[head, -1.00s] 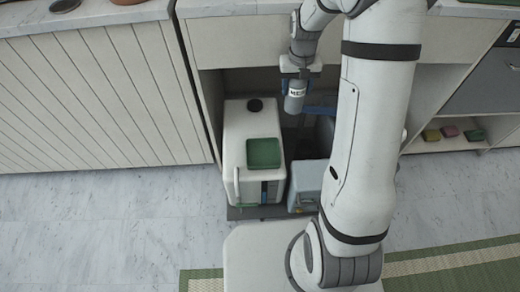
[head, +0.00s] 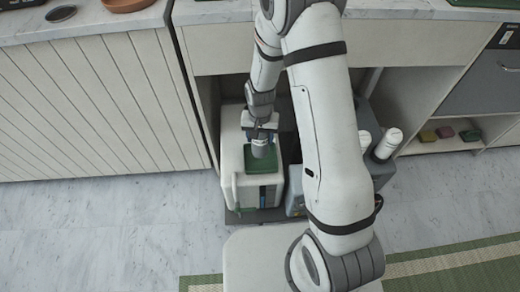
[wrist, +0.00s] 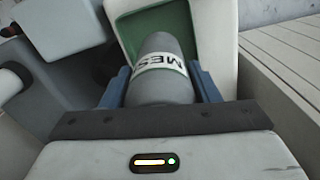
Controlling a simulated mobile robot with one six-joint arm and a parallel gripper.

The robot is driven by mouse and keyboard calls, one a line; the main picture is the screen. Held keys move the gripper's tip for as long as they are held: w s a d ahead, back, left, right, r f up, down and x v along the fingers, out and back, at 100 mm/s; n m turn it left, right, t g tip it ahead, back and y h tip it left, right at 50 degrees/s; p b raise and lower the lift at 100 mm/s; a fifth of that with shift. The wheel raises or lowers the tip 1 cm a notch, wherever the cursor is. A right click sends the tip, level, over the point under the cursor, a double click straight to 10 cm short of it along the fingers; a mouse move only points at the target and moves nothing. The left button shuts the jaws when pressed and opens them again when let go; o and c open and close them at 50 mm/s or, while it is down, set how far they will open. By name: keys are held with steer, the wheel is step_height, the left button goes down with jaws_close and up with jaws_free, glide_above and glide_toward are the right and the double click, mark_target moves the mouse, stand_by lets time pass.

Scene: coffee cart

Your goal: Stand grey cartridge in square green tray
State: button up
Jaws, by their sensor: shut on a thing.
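The grey cartridge (head: 260,152) has a white band with dark letters. My gripper (head: 262,137) is shut on it; in the wrist view the blue fingers clasp the sides of the cartridge (wrist: 163,88). The cartridge points down over the square green tray (head: 272,169), which is on top of a white box. In the wrist view the raised rim of the green tray (wrist: 126,28) shows behind the cartridge. The cartridge's lower end overlaps the tray, and I cannot tell whether it touches the floor of the tray. My gripper and the cartridge hide part of the tray.
The white box (head: 233,160) stands in an open bay under the counter. White-topped grey containers (head: 387,143) stand to its right, partly behind my arm. Small coloured blocks (head: 445,132) lie on a shelf at the right. The floor (head: 110,230) at the left is clear.

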mark_target(260, 146)
steer(key=shift+f+b, duration=0.55)
steer(key=shift+f, duration=2)
steer(key=shift+f, duration=0.1)
steer(key=shift+f, duration=0.15)
steer(key=o, duration=1.2)
